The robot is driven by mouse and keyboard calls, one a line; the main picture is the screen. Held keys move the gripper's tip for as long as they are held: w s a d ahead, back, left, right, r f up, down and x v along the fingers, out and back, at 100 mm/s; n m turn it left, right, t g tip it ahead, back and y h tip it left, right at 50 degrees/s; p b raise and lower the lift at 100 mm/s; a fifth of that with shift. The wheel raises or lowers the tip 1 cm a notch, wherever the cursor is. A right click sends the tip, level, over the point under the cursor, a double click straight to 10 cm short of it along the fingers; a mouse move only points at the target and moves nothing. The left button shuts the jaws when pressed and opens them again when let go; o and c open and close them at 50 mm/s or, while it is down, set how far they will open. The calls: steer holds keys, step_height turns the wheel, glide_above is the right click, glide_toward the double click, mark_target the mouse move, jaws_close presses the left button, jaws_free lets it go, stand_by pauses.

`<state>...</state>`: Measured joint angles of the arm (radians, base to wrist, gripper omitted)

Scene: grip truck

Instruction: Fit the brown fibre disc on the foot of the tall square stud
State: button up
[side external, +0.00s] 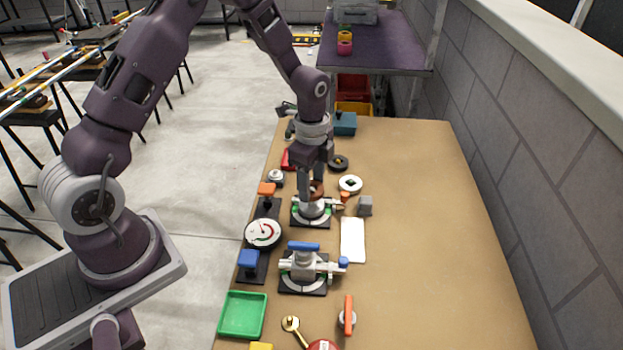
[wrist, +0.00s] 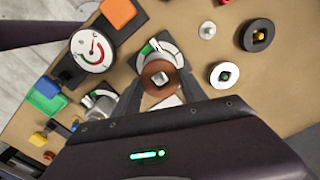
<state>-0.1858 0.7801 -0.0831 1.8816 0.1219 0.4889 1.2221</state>
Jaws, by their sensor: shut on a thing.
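My gripper (side external: 312,192) points down over a black base plate with a white round body. Its fingers are shut on the brown fibre disc (side external: 318,186). In the wrist view the brown disc (wrist: 150,70) lies between the fingertips (wrist: 168,92), its flat face towards the camera. The pale square end of the stud (wrist: 160,79) shows in the disc's central hole, so the disc appears to be around it. The stud's foot is hidden under the disc. I cannot tell how far down the disc sits.
A blue-handled valve (side external: 304,262) stands nearer the camera. A round gauge (side external: 263,233) and orange block (side external: 267,189) are to the left. A white disc (side external: 350,184) and black disc (side external: 339,163) lie behind. The bench's right side is clear.

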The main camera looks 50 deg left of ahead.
mark_target(311, 204)
steer(key=shift+f, duration=0.3)
stand_by(0.4)
steer(key=shift+f, duration=0.65)
steer(key=shift+f, duration=0.15)
steer(key=shift+f, duration=0.55)
steer(key=shift+f, duration=0.2)
stand_by(0.6)
steer(key=o, duration=1.4)
steer(key=shift+o, duration=0.5)
steer(key=shift+o, duration=1.2)
